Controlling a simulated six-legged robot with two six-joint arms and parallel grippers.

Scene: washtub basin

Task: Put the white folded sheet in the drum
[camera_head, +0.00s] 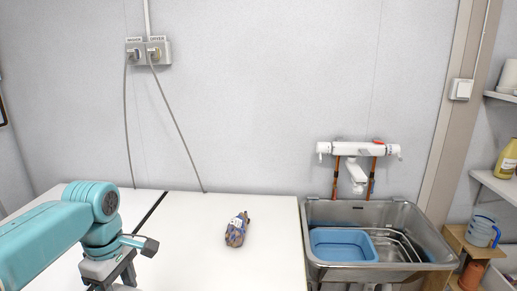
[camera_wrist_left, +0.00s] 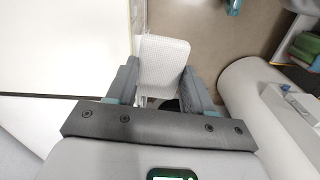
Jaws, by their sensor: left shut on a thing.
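The white folded sheet (camera_wrist_left: 163,62) shows in the left wrist view as a pale, finely textured flat piece between the fingers of my left gripper (camera_wrist_left: 160,88). The gripper is shut on it, and the sheet sticks out beyond the fingertips, above a brown-grey floor. In the head view my left gripper (camera_head: 112,274) is low at the left, in front of the white tops, its lower part cut off by the frame's edge. The sheet cannot be made out clearly there. No drum opening is visible in either view. My right gripper is not in view.
Two white tops (camera_head: 275,250) stand against the wall with a dark gap between them. A small patterned bundle (camera_head: 237,229) lies on the right one. Right of it is a metal sink (camera_head: 415,222) with a blue basin (camera_head: 342,244). Green items (camera_wrist_left: 306,46) show at the wrist view's right.

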